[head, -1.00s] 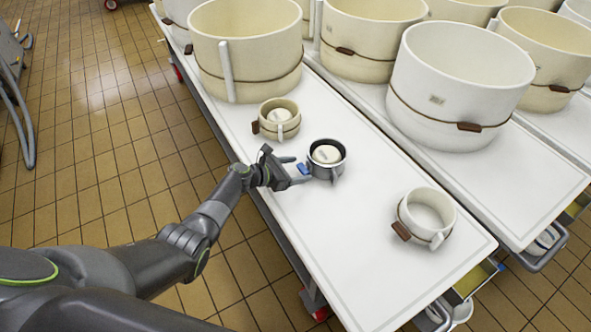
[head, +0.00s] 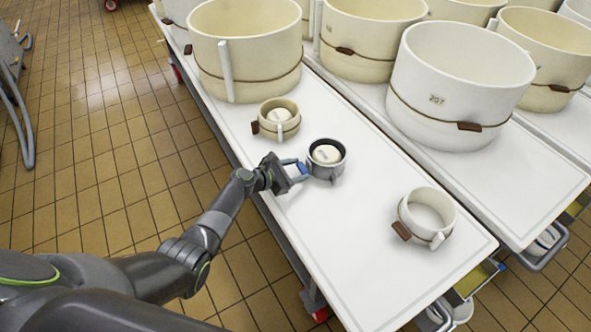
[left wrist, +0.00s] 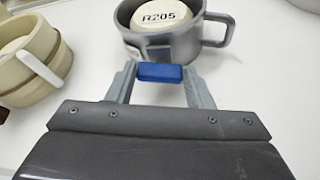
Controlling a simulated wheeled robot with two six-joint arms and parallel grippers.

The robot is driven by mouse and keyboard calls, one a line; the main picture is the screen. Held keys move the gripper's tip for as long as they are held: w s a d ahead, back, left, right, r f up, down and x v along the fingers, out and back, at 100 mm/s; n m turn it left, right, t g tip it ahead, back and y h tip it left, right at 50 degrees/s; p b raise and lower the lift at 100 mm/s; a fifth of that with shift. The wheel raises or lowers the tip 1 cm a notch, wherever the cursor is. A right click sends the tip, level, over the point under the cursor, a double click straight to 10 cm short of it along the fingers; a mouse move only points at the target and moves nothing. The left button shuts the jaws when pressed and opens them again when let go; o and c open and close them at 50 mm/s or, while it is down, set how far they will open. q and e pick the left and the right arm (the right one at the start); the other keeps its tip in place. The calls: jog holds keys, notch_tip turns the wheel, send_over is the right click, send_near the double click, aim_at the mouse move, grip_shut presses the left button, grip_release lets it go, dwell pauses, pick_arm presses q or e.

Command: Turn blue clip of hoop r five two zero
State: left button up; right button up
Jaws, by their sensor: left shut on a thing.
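The small grey hoop (head: 325,172) stands on the white cart top, with a dark rim and a cream disc (head: 326,154) inside. In the left wrist view the disc's label reads R205 (left wrist: 165,18). A loop handle sticks out at the right of the hoop there. The blue clip (left wrist: 160,73) sits on the near side of the hoop. My left gripper (head: 299,170) is shut on the blue clip, one finger on each end of it. My right gripper is not in view.
A small cream hoop with a brown clip (head: 277,128) stands behind the grey one, and another cream hoop (head: 439,216) stands to the right. Large cream vats (head: 247,50) line the back; a white one (head: 452,100) is marked 207. The cart top (head: 365,260) is clear in front.

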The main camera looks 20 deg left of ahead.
pick_arm(q)
jog(key=shift+s+d+f+m+t+b, duration=0.15)
jog(key=shift+f+m+t+b, duration=0.15)
jog(key=shift+m, duration=0.3)
jog(key=shift+m+y+b, duration=0.4)
jog(key=shift+t, duration=0.4)
jog(key=shift+d+r+m+b, duration=0.1)
jog(key=shift+m+b, duration=0.4)
jog(key=shift+m, duration=0.1)
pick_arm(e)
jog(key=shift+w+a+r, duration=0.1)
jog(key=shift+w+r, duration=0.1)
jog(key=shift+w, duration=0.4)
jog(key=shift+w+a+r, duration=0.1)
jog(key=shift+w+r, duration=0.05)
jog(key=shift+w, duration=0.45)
pick_arm(q)
jog(key=o, duration=1)
jog(key=shift+s, duration=0.15)
